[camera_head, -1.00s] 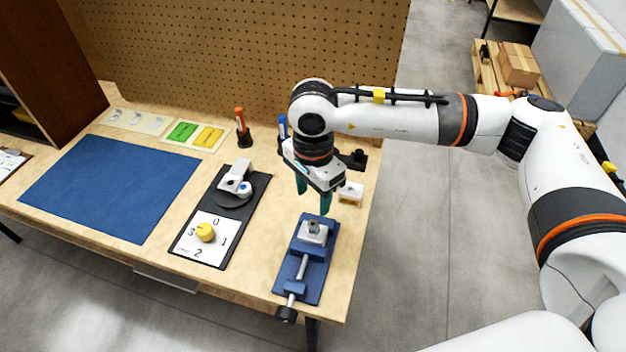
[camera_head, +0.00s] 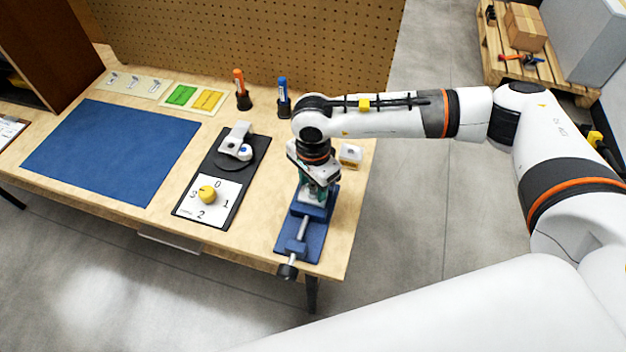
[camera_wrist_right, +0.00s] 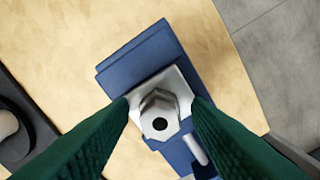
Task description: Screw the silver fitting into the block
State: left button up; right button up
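The silver fitting (camera_wrist_right: 158,108), a hex piece with a dark central hole, sits on the light grey metal block (camera_wrist_right: 176,79). I cannot tell how deep it sits. The block is held in a blue vise (camera_head: 312,240), also in the right wrist view (camera_wrist_right: 142,58), at the table's front right. My right gripper (camera_head: 314,196) points down over the block and mostly hides the fitting in the head view. In the right wrist view its green fingers (camera_wrist_right: 162,106) stand on either side of the fitting, with a visible gap each side. My left gripper is out of view.
Left of the vise lies a black plate with a yellow dial (camera_head: 207,193) and a grey-white device (camera_head: 236,140). A small white-topped box (camera_head: 350,155) stands behind right. Orange (camera_head: 241,90) and blue (camera_head: 284,97) markers stand at the back. A blue mat (camera_head: 110,152) lies left.

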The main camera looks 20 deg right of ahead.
aim_at(313, 186)
jog(key=c, duration=0.8)
jog(key=shift+m, duration=0.7)
jog(key=shift+m+b, duration=0.45)
jog(key=shift+m, duration=1.85)
jog(key=o, duration=1.6)
jog(key=shift+r+p, duration=1.35)
jog(key=shift+r, duration=2.2)
